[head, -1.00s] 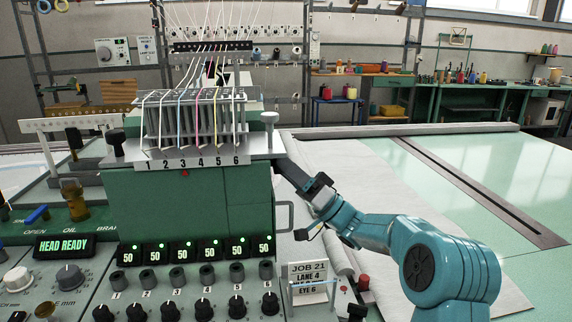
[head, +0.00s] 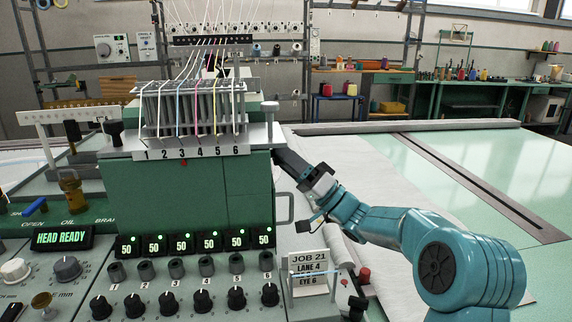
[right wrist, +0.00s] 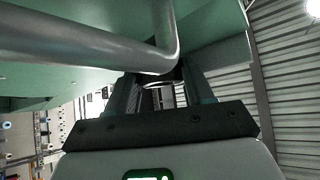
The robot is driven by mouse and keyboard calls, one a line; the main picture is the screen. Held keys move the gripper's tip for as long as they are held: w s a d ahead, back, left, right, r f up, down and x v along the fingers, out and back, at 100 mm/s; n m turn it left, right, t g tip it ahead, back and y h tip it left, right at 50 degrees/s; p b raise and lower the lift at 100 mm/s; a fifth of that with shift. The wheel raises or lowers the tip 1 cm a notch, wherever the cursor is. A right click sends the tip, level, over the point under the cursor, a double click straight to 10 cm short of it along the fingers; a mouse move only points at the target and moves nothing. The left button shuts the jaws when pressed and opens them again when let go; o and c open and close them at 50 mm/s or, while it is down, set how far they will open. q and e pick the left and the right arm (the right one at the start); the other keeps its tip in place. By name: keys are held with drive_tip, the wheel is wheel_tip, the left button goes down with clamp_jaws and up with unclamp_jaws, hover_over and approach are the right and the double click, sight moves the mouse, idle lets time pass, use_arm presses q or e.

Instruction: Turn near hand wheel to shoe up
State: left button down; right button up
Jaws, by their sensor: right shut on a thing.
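The green machine head (head: 225,195) stands left of centre in the head view, above the numbered panel. My right gripper (head: 287,163) reaches in from the right to the head's right side, and its fingertips are partly hidden behind the head's edge. In the right wrist view the gripper (right wrist: 162,92) is shut on a small dark thing between its fingers, seemingly part of the near hand wheel. The wheel itself cannot be made out clearly, and the shoe is not visible. My left gripper is not in view.
A grey bent handle bar (head: 290,208) sticks out from the head beside my right gripper, and crosses close in the right wrist view (right wrist: 90,42). A JOB 21 card (head: 307,264) stands below my forearm. The frame bed (head: 500,170) lies to the right.

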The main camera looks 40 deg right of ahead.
drive_tip(key=shift+s+a+r+m+g+h+b, duration=0.1)
drive_tip(key=shift+m+h+b, duration=0.15)
drive_tip(key=shift+m+h, duration=0.8)
drive_tip(key=shift+s+r+m+g+h+b, duration=0.1)
drive_tip(key=shift+m+h+b, duration=0.15)
drive_tip(key=shift+m+h, duration=0.8)
drive_tip(key=shift+a+r+m+g+h+b, duration=0.1)
drive_tip(key=shift+m+h+b, duration=0.15)
drive_tip(key=shift+m+h, duration=0.8)
drive_tip(key=shift+f+m+y, duration=0.1)
drive_tip(key=shift+m+y, duration=0.15)
drive_tip(key=shift+m, duration=0.2)
drive_tip(key=o, duration=1)
drive_tip(key=shift+d, duration=0.1)
drive_tip(key=shift+o, duration=0.2)
drive_tip(key=shift+y, duration=0.3)
